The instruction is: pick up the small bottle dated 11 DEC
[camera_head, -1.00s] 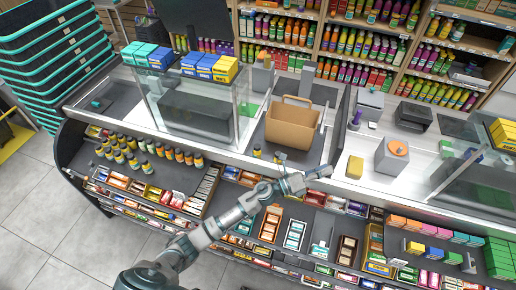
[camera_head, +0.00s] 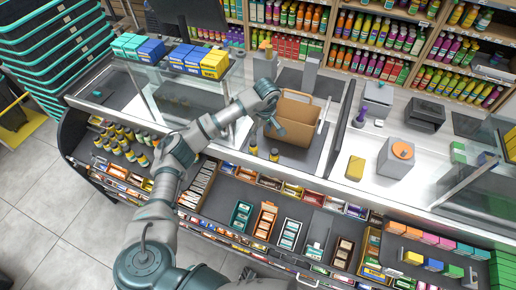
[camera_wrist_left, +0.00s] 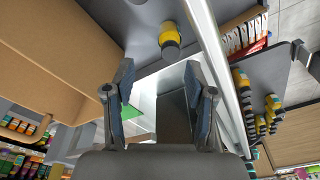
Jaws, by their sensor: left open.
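Small dark bottles with yellow bands stand grouped on the left part of the lower counter (camera_head: 125,140); the group also shows in the left wrist view (camera_wrist_left: 260,115). Two more small bottles, a left one (camera_head: 253,147) and a right one (camera_head: 274,155), stand apart by the paper bag. One such bottle (camera_wrist_left: 169,40) shows beyond my fingertips in the left wrist view. No date is readable on any bottle. My left gripper (camera_head: 277,130) is open and empty (camera_wrist_left: 160,82), above the counter at the bag's left side, apart from the bottles. My right gripper is out of view.
An open brown paper bag (camera_head: 294,121) stands close to the left gripper. A glass case (camera_head: 180,100) topped with blue and yellow boxes is on the left. A dark upright panel (camera_head: 340,125) stands right of the bag. Candy trays (camera_head: 265,218) line the front.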

